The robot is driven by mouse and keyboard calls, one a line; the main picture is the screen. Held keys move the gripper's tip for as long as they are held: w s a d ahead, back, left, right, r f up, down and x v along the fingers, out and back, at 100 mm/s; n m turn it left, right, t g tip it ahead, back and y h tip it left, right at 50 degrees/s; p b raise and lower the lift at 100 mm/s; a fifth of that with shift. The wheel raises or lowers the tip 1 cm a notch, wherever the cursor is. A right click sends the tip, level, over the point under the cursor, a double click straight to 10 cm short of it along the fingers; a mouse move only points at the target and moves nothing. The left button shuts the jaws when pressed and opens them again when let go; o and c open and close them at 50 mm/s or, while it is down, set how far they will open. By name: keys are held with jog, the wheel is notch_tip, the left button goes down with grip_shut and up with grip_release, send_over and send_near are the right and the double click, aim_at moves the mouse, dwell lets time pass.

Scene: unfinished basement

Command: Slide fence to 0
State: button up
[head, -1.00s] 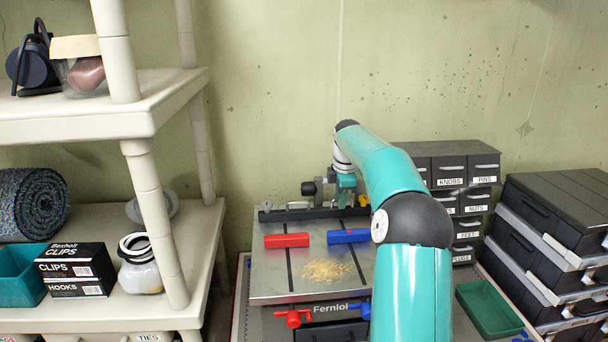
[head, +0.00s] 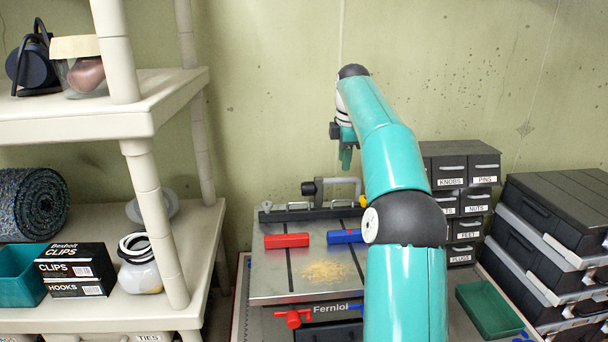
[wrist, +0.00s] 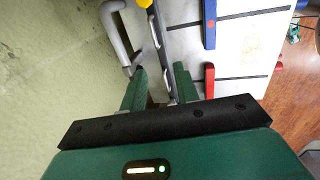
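The fence (head: 312,213) is a long dark bar across the back of the grey metal machine table (head: 270,275). Small metal clamps, a black knob (head: 309,188) and a grey bent tube (head: 345,182) sit at it. In the wrist view the fence (wrist: 158,42) runs lengthwise, with the grey tube (wrist: 113,30) to its left. My gripper (head: 346,165) hangs above the back of the table, clear of the fence. In the wrist view its green fingers (wrist: 160,84) are apart with nothing held between them. I cannot read a scale or a 0 mark.
A red block (head: 287,240) and a blue block (head: 343,237) lie on the table, near sawdust (head: 325,271). A red handle (head: 293,318) is on the front. Drawers (head: 468,170) stand right, shelving (head: 150,120) left. The wall is close behind.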

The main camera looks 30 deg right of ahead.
jog(key=s+a+r+m, duration=0.1)
jog(key=s+a, duration=0.2)
jog(key=a, duration=0.5)
jog(key=s+a+r+m+h, duration=0.1)
jog(key=s+a, duration=0.3)
jog(key=a, duration=0.4)
jog(key=shift+s+a+m+t, duration=0.3)
jog(key=shift+m+t, duration=0.1)
jog(key=shift+m, duration=0.4)
jog(key=n+y, duration=0.1)
jog(key=n, duration=0.3)
send_over(339, 209)
jog(key=shift+g, duration=0.4)
notch_tip(339, 209, down, 16)
jog(key=shift+r, duration=0.1)
jog(key=shift+c, duration=0.2)
